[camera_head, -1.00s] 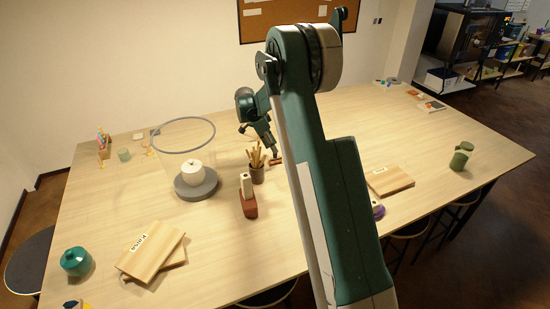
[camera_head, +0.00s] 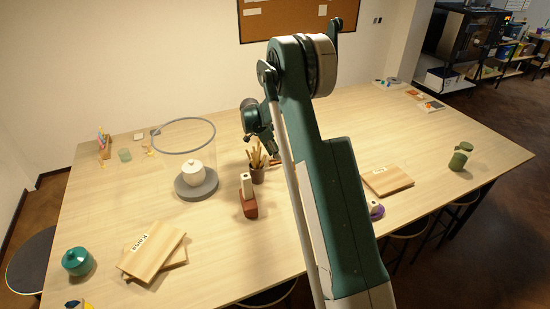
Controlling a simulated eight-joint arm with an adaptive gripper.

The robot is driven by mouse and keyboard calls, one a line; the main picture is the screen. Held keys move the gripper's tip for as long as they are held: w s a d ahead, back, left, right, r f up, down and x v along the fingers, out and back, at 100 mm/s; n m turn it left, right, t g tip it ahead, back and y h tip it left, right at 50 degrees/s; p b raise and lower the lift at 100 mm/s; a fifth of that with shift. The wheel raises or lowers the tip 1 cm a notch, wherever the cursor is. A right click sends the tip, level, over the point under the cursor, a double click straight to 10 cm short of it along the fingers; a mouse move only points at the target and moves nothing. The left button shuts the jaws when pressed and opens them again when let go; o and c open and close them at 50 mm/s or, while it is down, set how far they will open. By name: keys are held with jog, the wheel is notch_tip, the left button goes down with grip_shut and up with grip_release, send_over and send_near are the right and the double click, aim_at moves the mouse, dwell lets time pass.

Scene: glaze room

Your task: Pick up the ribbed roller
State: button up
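A small reddish-brown piece (camera_head: 273,162) lies on the table just right of the brush pot, partly hidden by my arm. It may be the ribbed roller, but it is too small to make out ribs. My gripper (camera_head: 275,152) is small and far off at the middle of the table, close above this piece and partly behind my forearm. Its fingers cannot be made out clearly, so I cannot tell whether it is open or touching the piece.
A pot of brushes (camera_head: 258,174) stands close left of my gripper. The far right tabletop is mostly clear.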

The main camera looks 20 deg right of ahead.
dwell(0.4)
grip_shut()
jog(key=shift+r, duration=0.1)
jog(key=shift+r+b, duration=0.5)
jog(key=shift+r, duration=4.45)
